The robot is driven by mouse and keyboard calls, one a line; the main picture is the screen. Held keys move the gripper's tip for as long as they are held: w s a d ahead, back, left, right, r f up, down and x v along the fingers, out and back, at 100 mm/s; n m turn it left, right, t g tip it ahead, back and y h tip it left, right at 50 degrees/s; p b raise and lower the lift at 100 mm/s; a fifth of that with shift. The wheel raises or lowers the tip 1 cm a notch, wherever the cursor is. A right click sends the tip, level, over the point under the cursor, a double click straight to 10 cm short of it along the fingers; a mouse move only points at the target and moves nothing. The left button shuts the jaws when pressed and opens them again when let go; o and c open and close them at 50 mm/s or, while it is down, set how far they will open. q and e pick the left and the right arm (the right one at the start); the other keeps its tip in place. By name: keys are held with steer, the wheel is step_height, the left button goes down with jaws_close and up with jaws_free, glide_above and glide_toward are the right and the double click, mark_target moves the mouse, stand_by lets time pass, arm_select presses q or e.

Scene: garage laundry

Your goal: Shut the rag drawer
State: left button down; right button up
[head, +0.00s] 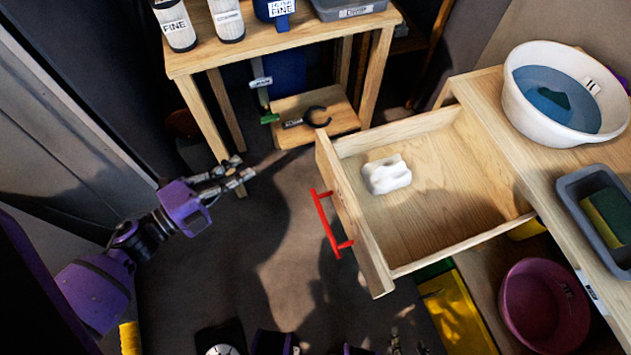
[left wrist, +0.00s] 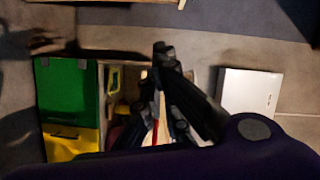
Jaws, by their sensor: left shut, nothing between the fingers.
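The rag drawer (head: 430,235) is a pale wooden drawer pulled far out of the wooden bench at the right. A white folded rag (head: 386,175) lies inside near its front. The red bar handle (head: 325,222) is on the drawer's outer front face; a thin red piece of it (left wrist: 156,132) shows between the fingers in the left wrist view. My left gripper (head: 246,177) is shut and empty, left of the drawer front and apart from it. Its dark fingers (left wrist: 161,48) show in the left wrist view. My right gripper (head: 408,344) is only partly visible at the bottom edge.
A white tub of water (head: 515,95) and a grey tray with a sponge (head: 572,187) stand on the bench. A purple basin (head: 545,300) and yellow bin (head: 455,315) are below. A wooden table (head: 290,50) with bottles stands behind. Floor left of the drawer is clear.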

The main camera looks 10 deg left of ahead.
arm_select(q)
steer(key=s+d+r+m+g+h, duration=0.1)
steer(key=s+d+m+g+h, duration=0.3)
steer(key=s+m, duration=0.25)
steer(key=p, duration=0.2)
glide_toward(328, 175)
steer(key=shift+m+g+h, duration=0.3)
steer(key=shift+m, duration=0.15)
steer(key=x, duration=0.6)
steer(key=shift+w+a+f, duration=0.1)
steer(key=shift+w+a, duration=0.15)
steer(key=shift+w, duration=0.05)
steer(key=shift+w+d+f, duration=0.1)
steer(key=shift+w+d, duration=0.15)
steer(key=shift+d, duration=0.2)
arm_select(e)
steer(key=shift+w+d+r, duration=0.1)
steer(key=shift+w+r, duration=0.1)
steer(key=shift+r, duration=0.4)
steer(key=shift+w+r, duration=0.15)
steer(key=shift+r, duration=0.4)
